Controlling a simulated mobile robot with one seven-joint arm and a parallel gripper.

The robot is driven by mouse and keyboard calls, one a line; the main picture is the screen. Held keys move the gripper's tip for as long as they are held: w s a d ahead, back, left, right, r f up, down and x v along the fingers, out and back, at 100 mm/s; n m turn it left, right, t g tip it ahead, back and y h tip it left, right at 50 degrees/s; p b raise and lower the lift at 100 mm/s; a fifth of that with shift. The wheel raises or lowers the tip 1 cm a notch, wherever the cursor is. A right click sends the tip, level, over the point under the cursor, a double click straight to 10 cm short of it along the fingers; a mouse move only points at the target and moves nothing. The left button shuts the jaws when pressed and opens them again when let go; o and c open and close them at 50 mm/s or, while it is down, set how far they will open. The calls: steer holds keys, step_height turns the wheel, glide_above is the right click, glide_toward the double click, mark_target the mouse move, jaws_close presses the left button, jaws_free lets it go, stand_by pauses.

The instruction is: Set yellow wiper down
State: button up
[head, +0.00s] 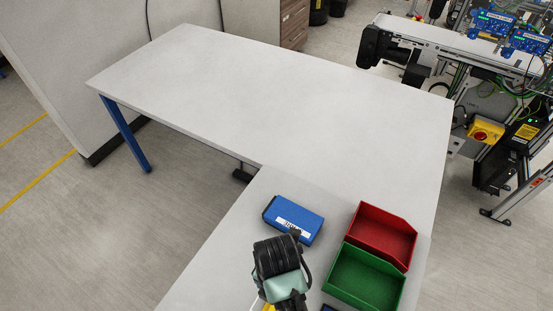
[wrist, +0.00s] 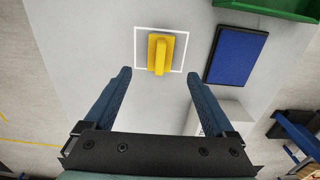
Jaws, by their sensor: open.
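The yellow wiper (wrist: 160,54) sits inside a white square outline (wrist: 183,58) on the light grey table in the wrist view. In the head view only a small yellow bit (head: 268,307) shows at the bottom edge, mostly hidden by my arm. My gripper (wrist: 157,75) is open, with its two blue fingers wide apart and nothing between them. The wiper lies beyond the fingertips and apart from them.
A blue panel (wrist: 236,57) lies right of the outline. A green bin (head: 366,279), a red bin (head: 382,236) and a blue box (head: 293,219) stand on the table (head: 270,95). The table's far part is clear. A conveyor (head: 455,42) stands at the back right.

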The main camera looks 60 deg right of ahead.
steer(key=shift+r, duration=0.8)
